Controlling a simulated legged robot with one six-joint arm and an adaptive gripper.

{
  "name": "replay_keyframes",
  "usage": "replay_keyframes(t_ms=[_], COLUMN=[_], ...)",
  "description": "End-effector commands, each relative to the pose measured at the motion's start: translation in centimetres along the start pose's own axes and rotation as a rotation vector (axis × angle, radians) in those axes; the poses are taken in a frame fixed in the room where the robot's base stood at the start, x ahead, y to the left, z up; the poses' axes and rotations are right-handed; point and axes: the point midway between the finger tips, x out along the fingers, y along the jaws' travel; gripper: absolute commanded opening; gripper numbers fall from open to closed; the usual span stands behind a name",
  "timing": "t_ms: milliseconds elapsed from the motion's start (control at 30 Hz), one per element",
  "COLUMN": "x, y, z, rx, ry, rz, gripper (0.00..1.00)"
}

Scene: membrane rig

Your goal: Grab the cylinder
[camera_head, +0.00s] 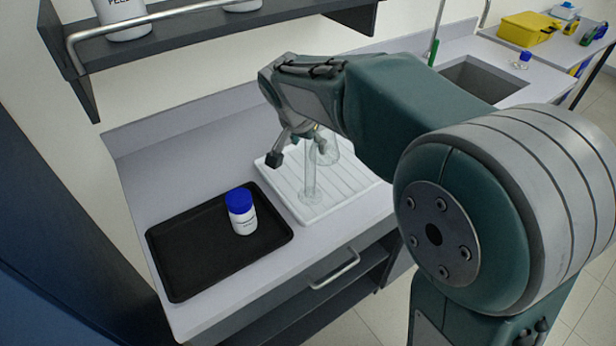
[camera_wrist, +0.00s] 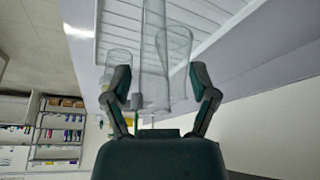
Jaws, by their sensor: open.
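A tall, clear glass cylinder (camera_head: 310,178) stands upright on a white ribbed tray (camera_head: 350,187) in the head view. My gripper (camera_head: 292,148) is above the tray at the cylinder's upper part; one dark fingertip shows to the left of the glass, and the other is hard to make out. In the wrist view my gripper (camera_wrist: 160,76) is open, with its two fingers spread on either side of the cylinder (camera_wrist: 154,60). I see no clear contact between fingers and cylinder. The cylinder's top is partly hidden by my gripper in the head view.
Another clear vessel (camera_head: 325,153) stands close behind the cylinder. A further glass (camera_wrist: 119,62) shows near the left finger in the wrist view. A black tray (camera_head: 190,270) with a blue-capped white bottle (camera_head: 241,213) lies at left. A shelf (camera_head: 190,38) hangs above; a sink (camera_head: 480,80) is behind.

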Motion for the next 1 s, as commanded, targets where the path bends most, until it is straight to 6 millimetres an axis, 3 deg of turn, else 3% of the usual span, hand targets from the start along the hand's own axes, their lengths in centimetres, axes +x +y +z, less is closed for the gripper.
replay_keyframes(t_ms=[67,233,267,700,1000], x=[0.0,0.0,0.0,-0.3,-4.0], y=[0.1,0.1,0.1,-0.1,-0.1], z=[-0.1,-0.1,-0.1,-0.1,-0.8], rx=[0.001,0.002,0.001,0.001,-0.001], ry=[0.0,-0.001,-0.001,-0.001,0.001], rz=[-0.001,-0.001,0.0,0.001,-0.003], gripper=[0.75,0.04,0.0,0.0,0.0])
